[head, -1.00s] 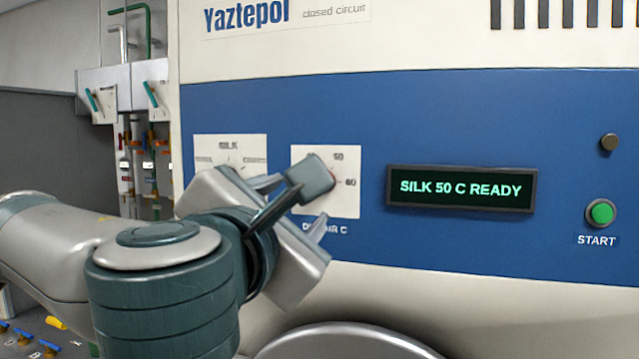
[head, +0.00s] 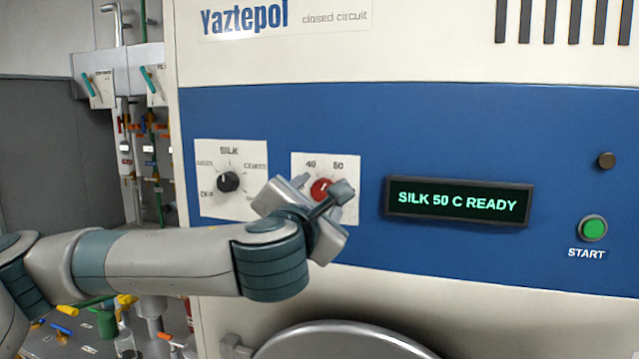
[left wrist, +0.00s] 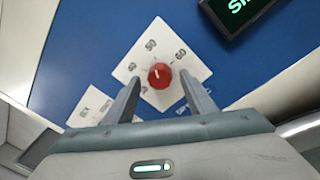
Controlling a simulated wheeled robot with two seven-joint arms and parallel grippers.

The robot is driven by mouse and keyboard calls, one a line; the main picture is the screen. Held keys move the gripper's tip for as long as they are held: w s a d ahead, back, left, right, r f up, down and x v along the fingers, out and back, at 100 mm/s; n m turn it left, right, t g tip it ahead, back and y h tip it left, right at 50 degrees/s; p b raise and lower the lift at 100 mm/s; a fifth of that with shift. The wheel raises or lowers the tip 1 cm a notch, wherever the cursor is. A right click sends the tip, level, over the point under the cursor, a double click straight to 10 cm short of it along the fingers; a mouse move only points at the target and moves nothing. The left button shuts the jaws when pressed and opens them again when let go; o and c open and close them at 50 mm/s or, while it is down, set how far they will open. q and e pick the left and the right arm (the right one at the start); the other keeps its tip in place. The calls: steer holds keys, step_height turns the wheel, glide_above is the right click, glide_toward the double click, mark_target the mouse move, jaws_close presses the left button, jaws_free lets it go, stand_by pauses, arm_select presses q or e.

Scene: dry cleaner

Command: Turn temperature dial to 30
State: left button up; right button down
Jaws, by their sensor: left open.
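The red temperature dial (head: 321,189) sits on a white plate (head: 350,165) on the machine's blue panel; labels 40 and 50 show above it. The lit display (head: 459,201) reads "SILK 50 C READY". My left gripper (head: 323,187) is open at the dial, its body hiding the plate's lower part. In the left wrist view the dial (left wrist: 160,76) appears between the two open fingers (left wrist: 160,86), near their tips. A pale mark shows on its face. I cannot tell whether the fingers touch it. My right gripper is not in view.
A black programme dial (head: 228,182) set near SILK is close on the left. A green START button (head: 593,228) and a dark round button (head: 606,160) are at the right. A round metal door (head: 345,343) lies below. Pipes and valves stand at the left.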

arm_select(q)
steer(key=shift+w+d, duration=0.1)
steer(key=shift+w, duration=0.4)
steer(key=c, duration=1)
steer(key=shift+c, duration=0.2)
